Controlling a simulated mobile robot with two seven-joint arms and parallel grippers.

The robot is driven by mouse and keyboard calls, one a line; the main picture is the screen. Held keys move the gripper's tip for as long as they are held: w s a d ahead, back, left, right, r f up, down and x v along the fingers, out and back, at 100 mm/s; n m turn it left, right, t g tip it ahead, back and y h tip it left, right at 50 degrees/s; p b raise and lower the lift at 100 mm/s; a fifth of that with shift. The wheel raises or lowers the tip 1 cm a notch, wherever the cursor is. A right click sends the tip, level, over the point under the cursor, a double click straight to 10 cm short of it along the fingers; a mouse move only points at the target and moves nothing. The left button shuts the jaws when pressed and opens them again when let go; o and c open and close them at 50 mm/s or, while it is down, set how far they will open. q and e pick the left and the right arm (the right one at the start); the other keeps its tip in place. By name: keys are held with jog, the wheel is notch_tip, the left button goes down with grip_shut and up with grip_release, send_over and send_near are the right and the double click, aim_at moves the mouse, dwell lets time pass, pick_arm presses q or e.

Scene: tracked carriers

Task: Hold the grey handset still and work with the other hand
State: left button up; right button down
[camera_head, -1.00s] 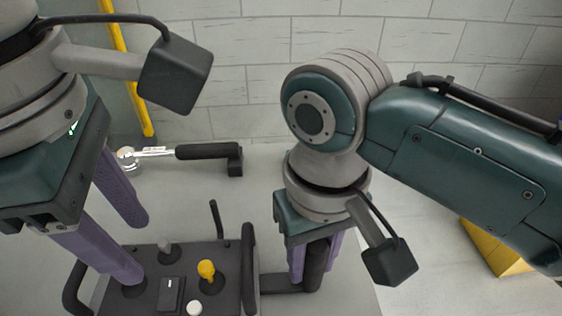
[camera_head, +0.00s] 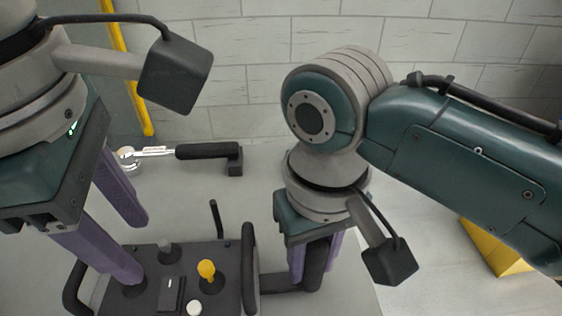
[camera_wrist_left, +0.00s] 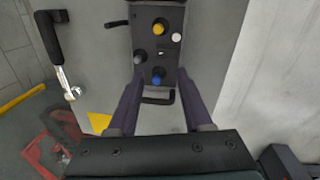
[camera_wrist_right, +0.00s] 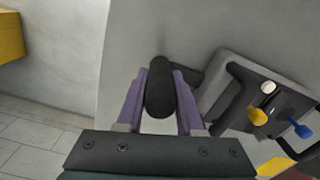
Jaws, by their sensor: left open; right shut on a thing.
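The dark grey handset (camera_head: 228,286) lies on the light table at the bottom of the head view. It bears a yellow joystick (camera_head: 206,270), a grey joystick (camera_head: 166,250), a white button (camera_head: 194,307) and a blue joystick (camera_wrist_left: 158,75), which shows in both wrist views. My right gripper (camera_head: 312,283) is shut on a thick black grip (camera_wrist_right: 160,88) at the handset's right side. My left gripper (camera_wrist_left: 160,78) is open above the handset. Its fingers stand on either side of the blue joystick, apart from it as far as I can tell. In the head view the left fingers hide the blue joystick.
A tool with a black handle (camera_head: 208,152) and a chrome end lies behind the handset. A thin black lever (camera_head: 215,218) stands at the handset's far edge. A brick wall closes off the back. A yellow block (camera_head: 492,248) and a red frame (camera_wrist_left: 60,135) are below table level.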

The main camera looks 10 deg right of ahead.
pick_arm(q)
jog(key=c, duration=0.4)
jog(key=shift+r+n, duration=0.1)
jog(key=shift+n, duration=0.8)
jog(key=c, duration=0.3)
jog(key=shift+a+r+n, duration=0.1)
jog(key=shift+r+n, duration=0.05)
jog(key=shift+n, duration=0.95)
grip_shut()
jog(key=a+r+n+h, duration=0.1)
jog(key=n, duration=0.9)
jog(key=a+r+n+h, duration=0.1)
jog(key=r+n, duration=0.1)
jog(key=n, duration=0.8)
jog(key=a+r+n+g+h, duration=0.1)
jog(key=n, duration=0.9)
jog(key=shift+w+a+r+n, duration=0.2)
jog(key=shift+w+r+n, duration=0.1)
jog(key=shift+w, duration=0.1)
